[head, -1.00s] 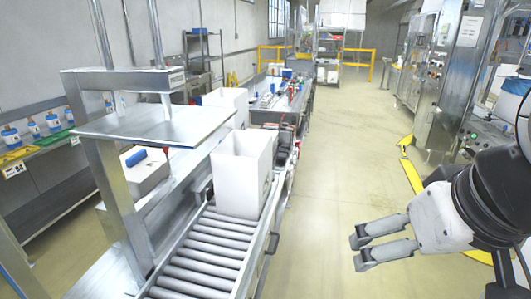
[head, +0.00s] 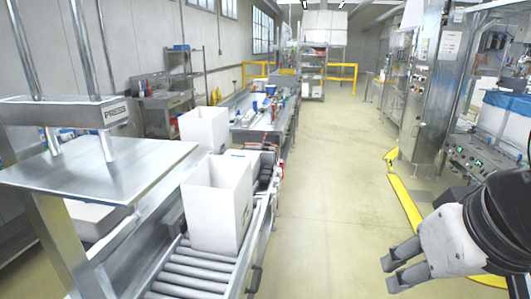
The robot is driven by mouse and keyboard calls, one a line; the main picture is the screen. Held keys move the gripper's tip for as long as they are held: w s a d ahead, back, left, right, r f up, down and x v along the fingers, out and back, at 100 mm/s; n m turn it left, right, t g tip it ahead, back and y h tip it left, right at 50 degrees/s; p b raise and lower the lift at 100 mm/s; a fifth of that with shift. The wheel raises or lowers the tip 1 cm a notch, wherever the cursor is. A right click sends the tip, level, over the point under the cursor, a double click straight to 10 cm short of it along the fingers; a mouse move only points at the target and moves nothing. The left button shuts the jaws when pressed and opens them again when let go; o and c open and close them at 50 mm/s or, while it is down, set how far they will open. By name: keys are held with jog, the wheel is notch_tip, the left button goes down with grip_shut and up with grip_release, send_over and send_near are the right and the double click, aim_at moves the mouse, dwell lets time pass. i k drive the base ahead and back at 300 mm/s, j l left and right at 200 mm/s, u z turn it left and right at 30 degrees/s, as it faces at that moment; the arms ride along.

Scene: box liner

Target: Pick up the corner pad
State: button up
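I cannot make out a corner pad in this view; small items on the far work table are too small to tell. My gripper (head: 390,273) is at the lower right, over open floor, with its two grey fingers apart and nothing between them. It is well to the right of the roller conveyor (head: 196,270) and touches nothing.
An open white box (head: 216,215) stands on the conveyor, with another white box (head: 204,128) behind it. A metal press (head: 95,170) is at the left. A work table (head: 246,122) with small items lies beyond. Machine cabinets (head: 425,80) line the right; the aisle floor (head: 325,190) is clear.

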aim_at(263, 178)
jog(key=i+z, duration=0.45)
jog(key=i, duration=1.35)
jog(key=i+u, duration=0.15)
jog(key=i, duration=0.4)
jog(key=i+l+u, duration=0.15)
jog(key=i, duration=0.35)
jog(key=i+l+u, duration=0.15)
jog(key=i, duration=0.4)
jog(key=i+l+u, duration=0.15)
jog(key=i+l, duration=0.15)
jog(key=i, duration=0.2)
